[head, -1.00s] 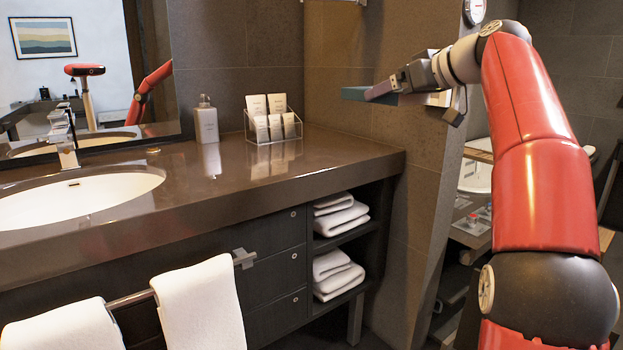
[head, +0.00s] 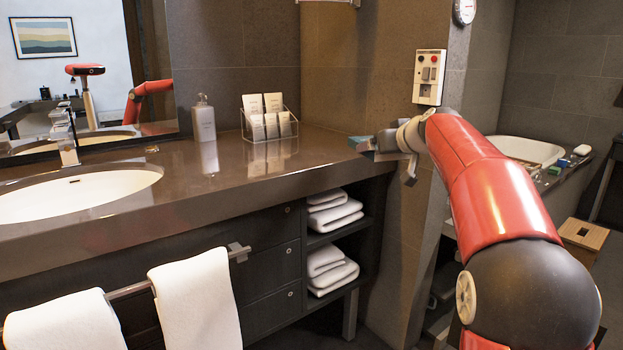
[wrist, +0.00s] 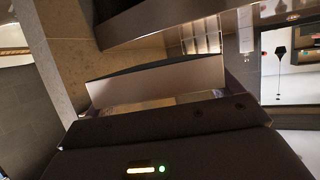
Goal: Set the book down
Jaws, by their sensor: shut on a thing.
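The book (head: 358,143) shows as a small teal edge at the right end of the brown vanity counter (head: 320,160). My gripper (head: 372,147) is shut on it, low at the counter's right end. In the wrist view the book (wrist: 160,82) shows a pale page side and a dark cover, held in front of my gripper (wrist: 165,105). Most of the book is hidden behind my gripper in the head view. I cannot tell whether the book touches the counter.
A clear holder with cards (head: 268,120) and a soap dispenser (head: 204,120) stand at the back of the counter. The sink (head: 80,190) is at the left. A wall with a switch panel (head: 429,77) rises beside my arm. The counter's front right is clear.

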